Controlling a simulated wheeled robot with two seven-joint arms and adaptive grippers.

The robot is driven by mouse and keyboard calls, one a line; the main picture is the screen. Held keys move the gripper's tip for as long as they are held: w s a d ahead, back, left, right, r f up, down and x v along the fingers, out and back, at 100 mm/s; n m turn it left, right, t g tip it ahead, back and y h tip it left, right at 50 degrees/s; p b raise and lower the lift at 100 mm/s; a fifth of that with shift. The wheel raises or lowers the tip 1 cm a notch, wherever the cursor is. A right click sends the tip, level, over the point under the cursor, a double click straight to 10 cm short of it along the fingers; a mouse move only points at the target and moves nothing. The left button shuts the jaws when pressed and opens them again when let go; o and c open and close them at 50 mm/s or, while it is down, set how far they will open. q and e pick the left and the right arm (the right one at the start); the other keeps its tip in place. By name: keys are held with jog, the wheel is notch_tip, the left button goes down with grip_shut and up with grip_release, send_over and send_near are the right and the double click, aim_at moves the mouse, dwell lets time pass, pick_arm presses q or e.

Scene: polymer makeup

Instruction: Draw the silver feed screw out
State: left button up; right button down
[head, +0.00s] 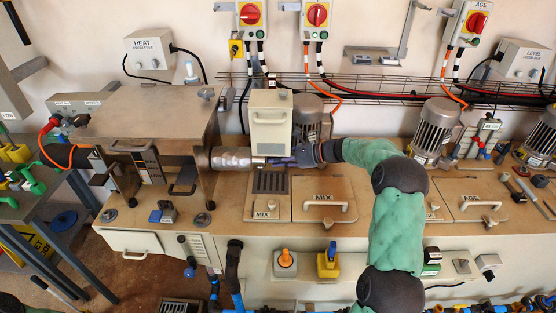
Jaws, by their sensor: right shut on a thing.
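A silver cylinder (232,159) sticks out from the right side of the brown metal-cased machine (150,112). It lies level, and a thin end of the silver feed screw (259,160) shows at its right end. How much of the screw is inside cannot be seen. My right gripper (285,160) comes from the right on the green-sleeved arm, pointing left. It is shut on the screw's right end, just below the cream box; the fingers hide the exact contact. My left gripper is not in view.
The cream box unit (270,108) stands close above my gripper. A dark grate (271,182) and the MIX lid (323,199) with its handle lie below. Grey motors (436,126) stand along the back. Some bare bench top (233,210) shows left of the grate.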

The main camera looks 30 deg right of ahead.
jog(key=shift+s+d+f, duration=0.1)
jog(key=shift+s+d, duration=0.05)
jog(key=shift+d, duration=0.3)
jog(key=shift+s+d+f, duration=0.1)
jog(key=shift+s+d, duration=0.05)
jog(key=shift+d, duration=0.25)
jog(key=s+d+p, duration=0.4)
jog(key=s+d, duration=0.4)
jog(key=d, duration=0.6)
jog(key=shift+s, duration=0.3)
dwell(2.0)
dwell(0.4)
